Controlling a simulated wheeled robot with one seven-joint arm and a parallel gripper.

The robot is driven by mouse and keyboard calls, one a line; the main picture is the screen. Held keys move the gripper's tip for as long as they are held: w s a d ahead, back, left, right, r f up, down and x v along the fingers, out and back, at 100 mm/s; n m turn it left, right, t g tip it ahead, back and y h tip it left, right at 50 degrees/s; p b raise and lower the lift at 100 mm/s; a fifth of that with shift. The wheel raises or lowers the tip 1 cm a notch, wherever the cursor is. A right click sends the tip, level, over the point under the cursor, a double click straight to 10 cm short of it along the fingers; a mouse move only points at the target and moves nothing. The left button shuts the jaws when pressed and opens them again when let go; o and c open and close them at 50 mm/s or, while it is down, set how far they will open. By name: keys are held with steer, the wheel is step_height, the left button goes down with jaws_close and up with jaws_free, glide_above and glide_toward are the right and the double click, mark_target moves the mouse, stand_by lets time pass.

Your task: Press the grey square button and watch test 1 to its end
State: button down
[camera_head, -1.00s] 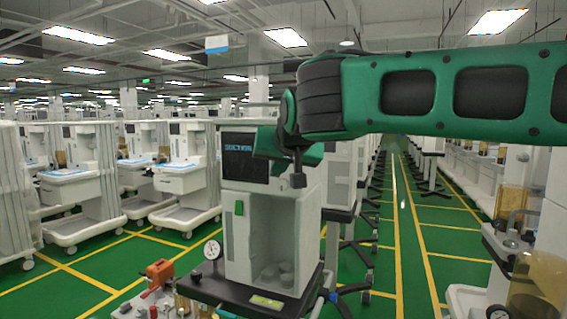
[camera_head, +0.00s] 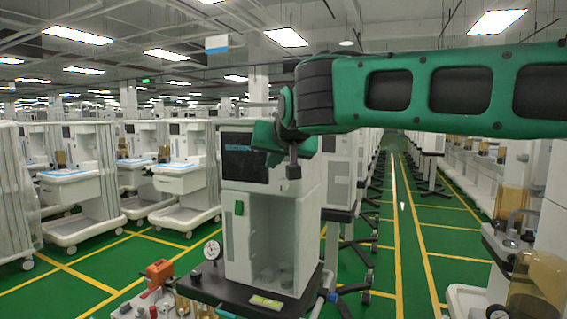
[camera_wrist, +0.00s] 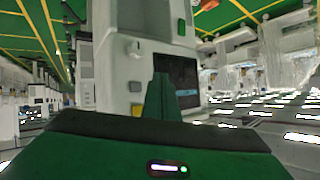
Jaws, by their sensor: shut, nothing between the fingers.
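The machine (camera_head: 245,243) stands in front of me with a dark screen (camera_head: 240,164) at its top. No text on the screen is readable. The wrist view is upside down; it shows the screen (camera_wrist: 176,72) beside a white panel. On that panel are a grey square button (camera_wrist: 136,87) and a yellow square (camera_wrist: 137,109). My gripper (camera_wrist: 162,78) is shut and empty, its tip in front of the screen's edge beside the button, with no clear contact. In the head view my gripper (camera_head: 264,136) covers the panel, hiding the button.
A black base (camera_head: 225,290) carries the machine, with a round gauge (camera_head: 212,250) and an orange part (camera_head: 159,270) at its left. White carts (camera_head: 180,185) stand at left. Amber canisters (camera_head: 540,285) stand at right. A green aisle (camera_head: 415,235) with yellow lines is open right of the machine.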

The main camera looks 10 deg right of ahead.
steer(key=shift+w+d, duration=0.45)
steer(key=shift+w, duration=0.3)
steer(key=shift+w+d, duration=0.45)
steer(key=shift+w, duration=0.35)
steer(key=shift+w+d, duration=0.45)
steer(key=shift+w, duration=0.3)
steer(key=shift+w, duration=0.1)
steer(key=shift+w+d, duration=0.15)
steer(key=shift+w, duration=0.05)
stand_by(0.3)
steer(key=shift+w+d+r, duration=0.1)
steer(key=shift+w+d, duration=0.15)
steer(key=shift+w, duration=0.15)
stand_by(1.0)
steer(key=shift+s, duration=0.1)
steer(key=shift+s+a, duration=0.45)
steer(key=shift+s, duration=0.2)
steer(key=shift+s+a, duration=0.4)
steer(key=shift+s, duration=0.35)
steer(key=shift+s+a, duration=0.4)
steer(key=shift+s, duration=0.3)
steer(key=shift+s+a, duration=0.4)
steer(key=shift+s, duration=0.35)
